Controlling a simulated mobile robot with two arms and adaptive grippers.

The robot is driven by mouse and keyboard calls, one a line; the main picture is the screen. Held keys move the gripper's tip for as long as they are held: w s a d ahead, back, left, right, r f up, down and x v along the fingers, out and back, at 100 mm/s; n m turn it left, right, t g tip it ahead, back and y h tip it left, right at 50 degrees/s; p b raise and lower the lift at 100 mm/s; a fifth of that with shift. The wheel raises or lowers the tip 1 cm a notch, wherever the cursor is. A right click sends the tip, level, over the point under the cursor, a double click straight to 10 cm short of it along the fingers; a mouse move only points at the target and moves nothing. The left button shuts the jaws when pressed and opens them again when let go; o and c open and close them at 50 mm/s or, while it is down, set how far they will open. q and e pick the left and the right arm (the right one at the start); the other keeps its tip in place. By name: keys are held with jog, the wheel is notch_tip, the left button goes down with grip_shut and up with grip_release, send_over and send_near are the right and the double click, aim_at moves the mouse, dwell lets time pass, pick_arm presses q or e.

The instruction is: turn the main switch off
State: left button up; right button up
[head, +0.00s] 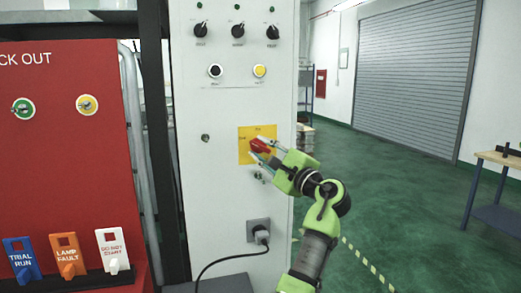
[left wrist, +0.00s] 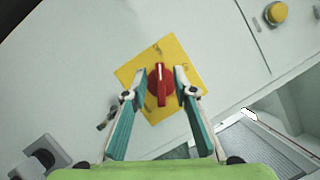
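The main switch is a red rotary handle (head: 261,146) on a square yellow plate (head: 243,133), on the front of the light grey cabinet. In the left wrist view the red handle (left wrist: 161,88) sits in the middle of the yellow plate (left wrist: 187,60). The small marks on the plate are too blurred to read. My left gripper (head: 253,150) is at the plate. In the left wrist view its two fingers (left wrist: 160,88) stand open on either side of the handle, with a visible gap on each side. My right gripper is not in view.
Selector knobs (head: 238,31) and push buttons (head: 259,71) sit above the switch. A plugged socket (head: 258,231) with a black cable is below. A red lock-out board (head: 60,170) with hanging tags stands left. Open green floor and a workbench (head: 500,160) lie right.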

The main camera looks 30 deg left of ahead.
pick_arm(q)
jog(key=v, duration=1.1)
jog(key=shift+d, duration=0.25)
